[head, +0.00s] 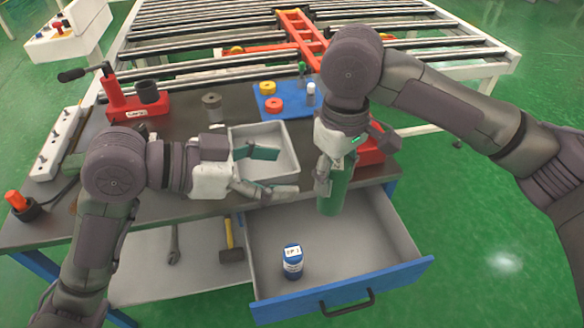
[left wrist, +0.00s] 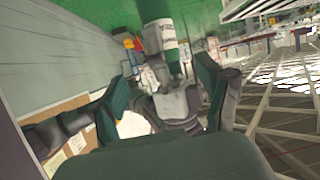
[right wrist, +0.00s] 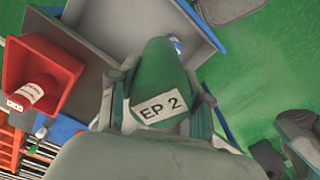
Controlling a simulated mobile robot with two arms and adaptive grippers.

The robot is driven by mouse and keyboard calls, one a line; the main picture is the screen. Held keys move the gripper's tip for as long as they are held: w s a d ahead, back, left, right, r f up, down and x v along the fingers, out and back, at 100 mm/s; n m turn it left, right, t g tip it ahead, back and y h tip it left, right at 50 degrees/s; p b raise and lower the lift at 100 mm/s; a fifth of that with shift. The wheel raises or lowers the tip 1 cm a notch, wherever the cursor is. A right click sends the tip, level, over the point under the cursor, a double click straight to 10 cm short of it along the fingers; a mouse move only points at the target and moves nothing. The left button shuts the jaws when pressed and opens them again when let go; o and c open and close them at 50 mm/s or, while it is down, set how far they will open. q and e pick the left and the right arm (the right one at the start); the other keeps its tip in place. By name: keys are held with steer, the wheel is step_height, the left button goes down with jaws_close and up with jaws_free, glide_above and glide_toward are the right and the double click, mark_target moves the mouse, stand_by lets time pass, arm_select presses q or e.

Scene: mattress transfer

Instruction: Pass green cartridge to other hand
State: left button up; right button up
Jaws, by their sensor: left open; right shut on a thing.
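The green cartridge (head: 333,196) hangs upright in my right gripper (head: 335,172), above the open drawer's back edge. In the right wrist view the cartridge (right wrist: 155,65) sits between the fingers, with a white "EP 2" label toward the camera. My left gripper (head: 272,173) is open and empty, to the left of the cartridge, its fingers pointing toward it. In the left wrist view the green cartridge (left wrist: 157,12) shows at the top, beyond the spread fingers and apart from them. The right fingers hide part of the cartridge.
The open drawer (head: 390,225) holds a blue labelled bottle (head: 292,262). A grey tray (head: 283,140) lies on the table behind my left gripper. A red bin (head: 371,150) stands behind the cartridge. A wrench (head: 174,243) and hammer (head: 230,240) lie on the lower left shelf.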

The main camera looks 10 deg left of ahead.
mark_target(339, 175)
arm_select(q)
steer(key=x, duration=1.1)
steer(key=shift+w+d+f, duration=0.1)
steer(key=shift+d+f, duration=0.05)
steer(key=shift+d, duration=0.2)
